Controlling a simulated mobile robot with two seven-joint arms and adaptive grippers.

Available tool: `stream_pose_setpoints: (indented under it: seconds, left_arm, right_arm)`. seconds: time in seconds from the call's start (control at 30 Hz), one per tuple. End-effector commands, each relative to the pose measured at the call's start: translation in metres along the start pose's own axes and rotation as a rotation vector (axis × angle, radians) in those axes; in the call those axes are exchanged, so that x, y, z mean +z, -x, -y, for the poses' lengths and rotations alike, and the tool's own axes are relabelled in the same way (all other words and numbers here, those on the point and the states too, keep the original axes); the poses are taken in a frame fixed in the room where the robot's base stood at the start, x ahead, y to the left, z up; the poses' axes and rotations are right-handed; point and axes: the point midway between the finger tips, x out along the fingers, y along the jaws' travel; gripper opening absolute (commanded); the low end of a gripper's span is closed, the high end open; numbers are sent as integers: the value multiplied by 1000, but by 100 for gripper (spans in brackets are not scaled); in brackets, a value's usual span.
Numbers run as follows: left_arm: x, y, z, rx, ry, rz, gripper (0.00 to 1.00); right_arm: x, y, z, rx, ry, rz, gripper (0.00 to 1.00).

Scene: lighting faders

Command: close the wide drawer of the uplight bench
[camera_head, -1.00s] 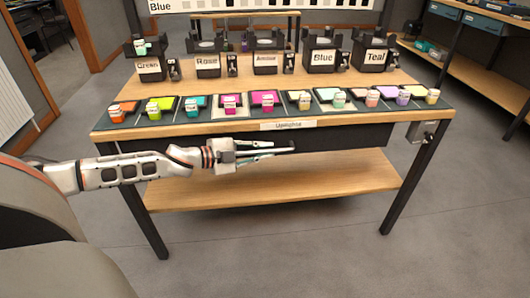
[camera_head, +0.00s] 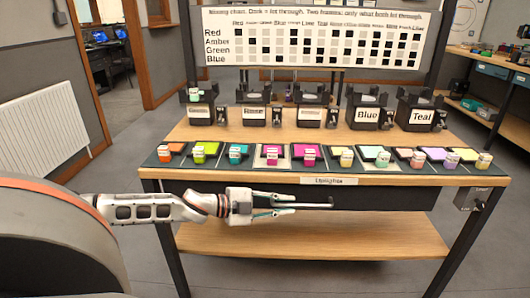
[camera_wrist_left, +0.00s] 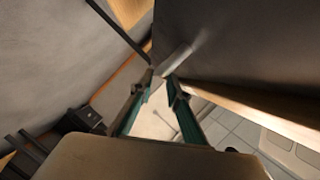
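The uplight bench (camera_head: 420,182) stands ahead, with a label on its front edge. Under its top is the wide drawer's dark front (camera_head: 400,198); I cannot tell how far out it stands. A thin pale bar handle (camera_head: 322,206) crosses the front below the label. My left gripper (camera_head: 294,205) reaches in from the left at the handle, its fingers apart above and below the bar's line. In the left wrist view the teal-padded fingers (camera_wrist_left: 160,78) are parted, with the pale handle (camera_wrist_left: 178,58) at their tips. Contact is unclear. My right gripper is out of view.
Several coloured tiles with small pots line the bench top, behind them dark labelled lamps (camera_head: 367,108). A lower wooden shelf (camera_head: 310,240) is empty. A grey box (camera_head: 470,198) hangs at the right leg. Grey floor is clear in front.

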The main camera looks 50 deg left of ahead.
Motion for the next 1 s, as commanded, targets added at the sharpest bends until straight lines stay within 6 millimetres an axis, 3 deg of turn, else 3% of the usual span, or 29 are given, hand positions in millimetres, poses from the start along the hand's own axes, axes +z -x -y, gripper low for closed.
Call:
stream_pose_setpoints:
  seconds: [0.5,1.0]
  left_arm:
    - [1,50,-1,1,2,2,16]
    - [0,60,1,-1,0,1,16]
  right_arm:
    - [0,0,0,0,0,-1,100]
    - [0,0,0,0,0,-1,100]
